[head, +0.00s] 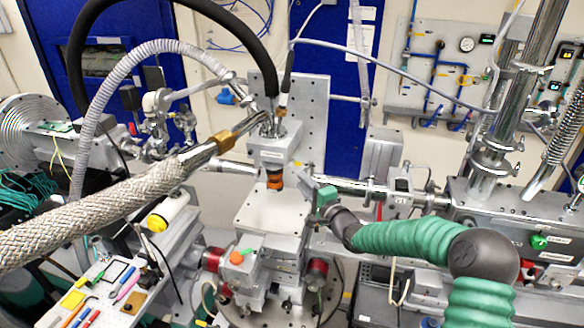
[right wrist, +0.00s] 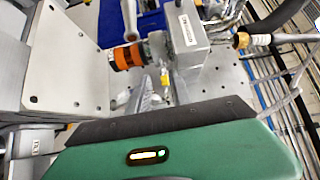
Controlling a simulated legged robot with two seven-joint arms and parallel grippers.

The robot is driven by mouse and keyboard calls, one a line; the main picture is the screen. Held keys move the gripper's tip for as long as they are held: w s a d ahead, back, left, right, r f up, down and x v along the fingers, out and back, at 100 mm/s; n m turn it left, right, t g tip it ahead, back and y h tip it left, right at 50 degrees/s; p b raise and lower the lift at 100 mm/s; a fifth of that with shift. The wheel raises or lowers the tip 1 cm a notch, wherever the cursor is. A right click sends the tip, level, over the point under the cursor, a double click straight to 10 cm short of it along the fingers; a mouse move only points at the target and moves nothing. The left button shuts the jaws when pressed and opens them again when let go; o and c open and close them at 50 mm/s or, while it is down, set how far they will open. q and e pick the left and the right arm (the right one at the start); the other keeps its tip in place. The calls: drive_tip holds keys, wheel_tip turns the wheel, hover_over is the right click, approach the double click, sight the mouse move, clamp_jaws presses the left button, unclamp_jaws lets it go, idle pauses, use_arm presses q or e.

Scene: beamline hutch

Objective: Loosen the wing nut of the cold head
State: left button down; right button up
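The cold head (head: 274,150) is a grey block standing above a grey plate, with hoses at its top. An orange-and-black ring (head: 275,180) sits under the block. The ring also shows in the right wrist view (right wrist: 127,57), with a slim lever-like part (right wrist: 135,16) beside it. I cannot clearly single out the wing nut. My right gripper (head: 312,186), with a green body, is just right of the ring, apart from it in the head view. Its grey fingertips are small and partly hidden, so their opening is unclear. My left gripper is out of view.
A braided hose (head: 110,205) crosses the left foreground, and a black hose (head: 215,14) arches to the cold head. A tray of small tools (head: 95,295) stands lower left. Metal beam pipes (head: 365,188) run right of my gripper. The grey plate (head: 270,212) is bare in front.

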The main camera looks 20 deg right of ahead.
sight(288, 166)
drive_tip(key=w, duration=0.2)
drive_tip(key=w+p, duration=0.1)
drive_tip(key=w, duration=0.4)
drive_tip(key=shift+w+a+p, duration=0.15)
drive_tip(key=shift+a+p, duration=0.15)
drive_tip(key=shift+p, duration=0.05)
drive_tip(key=shift+a, duration=0.1)
drive_tip(key=shift+a, duration=0.15)
clamp_jaws()
